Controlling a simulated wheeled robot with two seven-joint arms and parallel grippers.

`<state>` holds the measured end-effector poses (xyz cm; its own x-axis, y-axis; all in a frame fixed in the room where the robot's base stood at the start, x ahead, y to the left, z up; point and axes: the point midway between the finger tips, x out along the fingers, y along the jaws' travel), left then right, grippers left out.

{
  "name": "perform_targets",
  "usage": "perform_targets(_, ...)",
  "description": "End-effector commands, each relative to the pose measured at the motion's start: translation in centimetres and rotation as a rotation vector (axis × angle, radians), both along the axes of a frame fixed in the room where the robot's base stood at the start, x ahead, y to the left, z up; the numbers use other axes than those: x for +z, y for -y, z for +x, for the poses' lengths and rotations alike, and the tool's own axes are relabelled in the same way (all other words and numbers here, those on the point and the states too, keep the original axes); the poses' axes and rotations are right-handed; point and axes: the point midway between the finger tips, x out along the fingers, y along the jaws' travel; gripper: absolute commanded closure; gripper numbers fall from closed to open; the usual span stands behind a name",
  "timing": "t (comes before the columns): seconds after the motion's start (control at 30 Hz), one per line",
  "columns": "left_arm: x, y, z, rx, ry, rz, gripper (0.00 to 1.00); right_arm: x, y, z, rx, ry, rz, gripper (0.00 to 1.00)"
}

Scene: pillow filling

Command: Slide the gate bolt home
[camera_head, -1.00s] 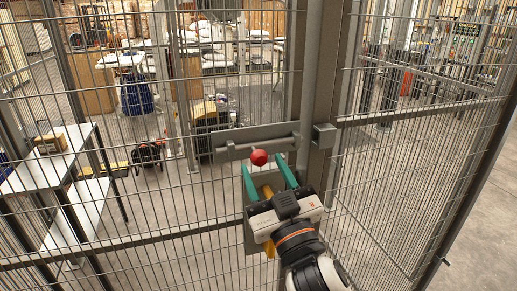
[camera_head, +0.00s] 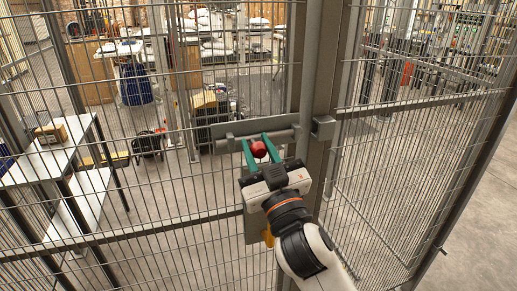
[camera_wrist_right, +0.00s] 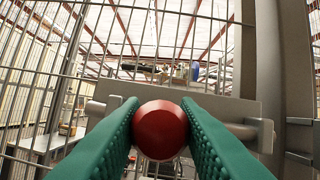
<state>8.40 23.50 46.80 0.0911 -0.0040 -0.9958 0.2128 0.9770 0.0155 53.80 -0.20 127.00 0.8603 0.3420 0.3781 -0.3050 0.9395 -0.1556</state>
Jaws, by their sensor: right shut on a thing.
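The gate bolt (camera_head: 276,137) is a grey rod lying across a grey plate on the mesh gate. A red ball knob (camera_head: 258,149) sticks out from it. The square grey keeper (camera_head: 323,127) sits on the post right of the plate. I cannot tell whether the rod's right end is inside it. My right gripper (camera_head: 257,140) has its green fingers on either side of the knob and is shut on it. In the right wrist view the red knob (camera_wrist_right: 161,130) sits between both fingers. My left gripper is not in view.
Wire mesh panels and grey posts (camera_head: 317,70) fill the front. Behind the mesh stand white-topped tables (camera_head: 50,160) at left. Bare floor shows at right.

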Motion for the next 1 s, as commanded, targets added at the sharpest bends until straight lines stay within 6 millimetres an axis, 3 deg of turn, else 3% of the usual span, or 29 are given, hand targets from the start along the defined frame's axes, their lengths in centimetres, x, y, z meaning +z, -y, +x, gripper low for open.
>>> perform_targets(0.13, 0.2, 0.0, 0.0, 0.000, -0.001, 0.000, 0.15, 0.0, 0.7, 0.3, -0.002, -0.001, -0.003, 1.00)
perform_targets(0.4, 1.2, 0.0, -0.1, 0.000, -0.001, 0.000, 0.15, 0.0, 5.5, 1.8, -0.004, -0.002, -0.004, 1.00)
perform_targets(0.77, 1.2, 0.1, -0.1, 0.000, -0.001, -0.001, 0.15, 0.0, 6.2, 2.1, -0.004, -0.001, -0.001, 1.00)
perform_targets(0.8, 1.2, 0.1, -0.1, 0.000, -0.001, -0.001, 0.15, 0.0, 6.2, 2.1, -0.005, -0.001, -0.001, 0.67)
perform_targets(0.9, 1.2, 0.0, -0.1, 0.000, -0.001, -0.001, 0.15, 0.0, 6.2, 2.0, -0.004, 0.000, -0.001, 0.50)
perform_targets(1.0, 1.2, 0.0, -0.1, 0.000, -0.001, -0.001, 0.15, 0.0, 6.2, 2.0, -0.002, -0.001, 0.000, 0.49)
